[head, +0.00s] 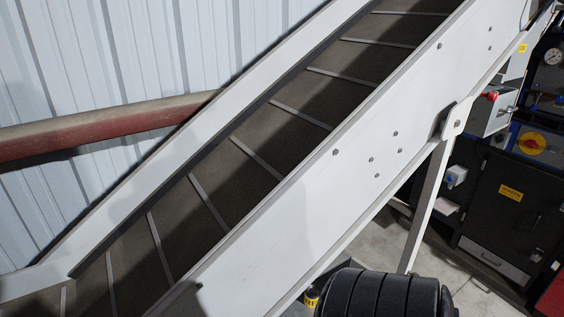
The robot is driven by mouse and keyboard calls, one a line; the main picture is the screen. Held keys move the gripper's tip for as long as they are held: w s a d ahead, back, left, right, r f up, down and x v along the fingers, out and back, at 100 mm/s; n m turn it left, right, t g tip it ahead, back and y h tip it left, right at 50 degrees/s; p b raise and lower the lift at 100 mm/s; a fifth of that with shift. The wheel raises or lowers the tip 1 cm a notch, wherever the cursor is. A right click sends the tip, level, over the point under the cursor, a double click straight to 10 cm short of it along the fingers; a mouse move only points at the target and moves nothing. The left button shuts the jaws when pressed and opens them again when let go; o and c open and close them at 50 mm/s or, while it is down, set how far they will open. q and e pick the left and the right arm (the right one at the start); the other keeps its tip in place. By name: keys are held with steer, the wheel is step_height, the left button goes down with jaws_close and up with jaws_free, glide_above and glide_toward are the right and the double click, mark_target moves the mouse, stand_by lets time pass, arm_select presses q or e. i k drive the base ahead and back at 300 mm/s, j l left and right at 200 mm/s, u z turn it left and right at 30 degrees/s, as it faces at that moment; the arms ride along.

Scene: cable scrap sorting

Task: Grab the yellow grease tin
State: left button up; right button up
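A small yellow tin with dark markings (311,299) shows at the bottom edge of the head view, right of centre. It is low down, beyond the conveyor's white side panel. It is partly hidden, with a black ribbed rounded shape close on its right. I cannot tell what it stands on. Neither of my grippers is in view.
A white-sided inclined conveyor (330,170) with a dark slatted belt crosses the view from lower left to upper right. A white support leg (427,205) stands on the concrete floor (385,238).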

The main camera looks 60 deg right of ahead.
mark_target(312, 294)
steer(key=z, duration=2.3)
steer(key=i+l, duration=0.35)
steer(key=l, duration=0.15)
steer(key=i+l, duration=0.35)
steer(key=l, duration=0.15)
steer(key=i+l, duration=0.3)
steer(key=l, duration=0.2)
steer(key=i+j+u, duration=0.05)
